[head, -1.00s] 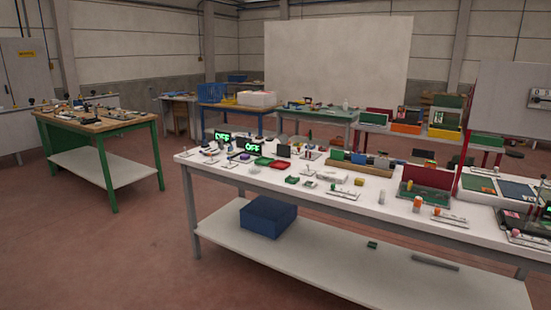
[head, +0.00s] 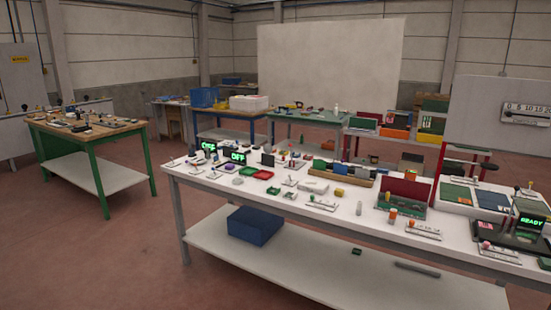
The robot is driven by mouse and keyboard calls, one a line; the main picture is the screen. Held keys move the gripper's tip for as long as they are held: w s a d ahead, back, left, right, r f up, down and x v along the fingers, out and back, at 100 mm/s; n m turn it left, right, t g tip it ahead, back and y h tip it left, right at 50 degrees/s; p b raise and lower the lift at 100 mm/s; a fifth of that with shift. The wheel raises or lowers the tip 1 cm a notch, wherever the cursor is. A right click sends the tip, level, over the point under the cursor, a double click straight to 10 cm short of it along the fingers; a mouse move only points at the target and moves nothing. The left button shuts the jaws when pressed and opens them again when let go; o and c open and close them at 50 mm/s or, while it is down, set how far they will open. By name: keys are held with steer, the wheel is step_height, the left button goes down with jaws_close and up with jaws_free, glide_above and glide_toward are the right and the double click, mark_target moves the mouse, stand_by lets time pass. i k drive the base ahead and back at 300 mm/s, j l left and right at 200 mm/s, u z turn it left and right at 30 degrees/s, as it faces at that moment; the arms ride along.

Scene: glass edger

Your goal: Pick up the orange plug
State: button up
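A small orange piece (head: 392,214) stands upright on the right part of the long white table (head: 345,221), near its front edge. It may be the orange plug, but it is too small for me to tell its shape. Another orange piece (head: 411,174) is farther back by the dark red panel, and looks flat like a card. My gripper is not in view.
The white table holds many small items, two green OFF displays (head: 238,157) and a READY display (head: 530,221). A blue box (head: 255,225) sits on its lower shelf. A green-legged bench (head: 97,146) stands at left, with open red floor (head: 90,255) in front.

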mark_target(393, 212)
steer(key=i+l, duration=0.15)
steer(key=i, duration=0.35)
steer(key=i+l, duration=0.15)
steer(key=i, duration=0.35)
steer(key=i+l, duration=0.15)
steer(key=i, duration=0.35)
steer(key=i+l, duration=0.15)
steer(key=i, duration=0.35)
